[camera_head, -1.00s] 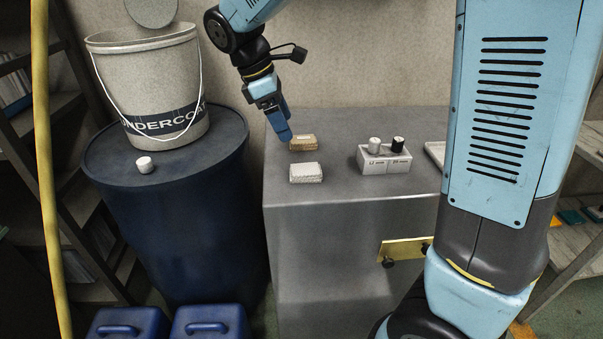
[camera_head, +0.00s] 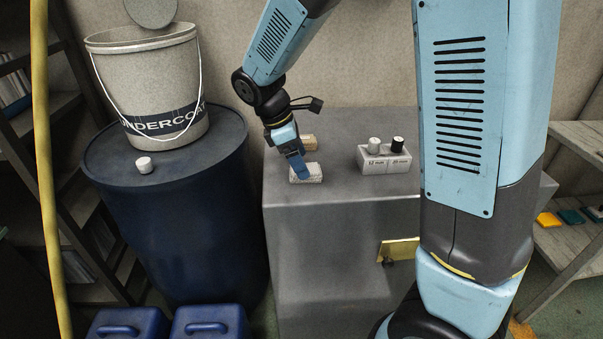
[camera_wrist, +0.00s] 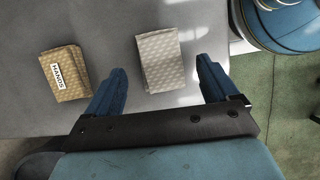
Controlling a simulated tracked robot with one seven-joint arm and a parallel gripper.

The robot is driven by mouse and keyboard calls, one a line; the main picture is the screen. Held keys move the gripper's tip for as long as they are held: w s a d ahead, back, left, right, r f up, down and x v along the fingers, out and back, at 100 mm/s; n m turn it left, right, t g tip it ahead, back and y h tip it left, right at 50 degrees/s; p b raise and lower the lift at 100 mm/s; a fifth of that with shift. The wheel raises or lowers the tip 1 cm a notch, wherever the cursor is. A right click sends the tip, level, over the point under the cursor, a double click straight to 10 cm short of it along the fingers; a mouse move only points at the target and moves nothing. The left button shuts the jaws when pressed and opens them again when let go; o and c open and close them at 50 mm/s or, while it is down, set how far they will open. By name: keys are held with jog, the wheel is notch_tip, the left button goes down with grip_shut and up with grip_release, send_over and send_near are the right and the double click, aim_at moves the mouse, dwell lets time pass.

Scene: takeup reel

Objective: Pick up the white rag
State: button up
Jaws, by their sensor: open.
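The white rag (camera_head: 312,176) is a folded, textured block lying near the front left of the grey metal worktop. In the wrist view the white rag (camera_wrist: 161,60) lies between and just ahead of my two blue fingers, nearer the middle of the picture. My gripper (camera_head: 301,176) is above the rag in the head view, and one blue finger hides part of it.
A tan rag (camera_head: 310,143) labelled HANDS in the wrist view (camera_wrist: 64,73) lies behind the white rag. A white block (camera_head: 385,162) holding a white and a black cap stands right. A blue drum (camera_head: 185,215) with a bucket (camera_head: 150,90) stands left of the worktop (camera_head: 340,205).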

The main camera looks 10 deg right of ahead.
aim_at(315, 170)
jog(key=shift+x, duration=1.45)
jog(key=c, duration=1.1)
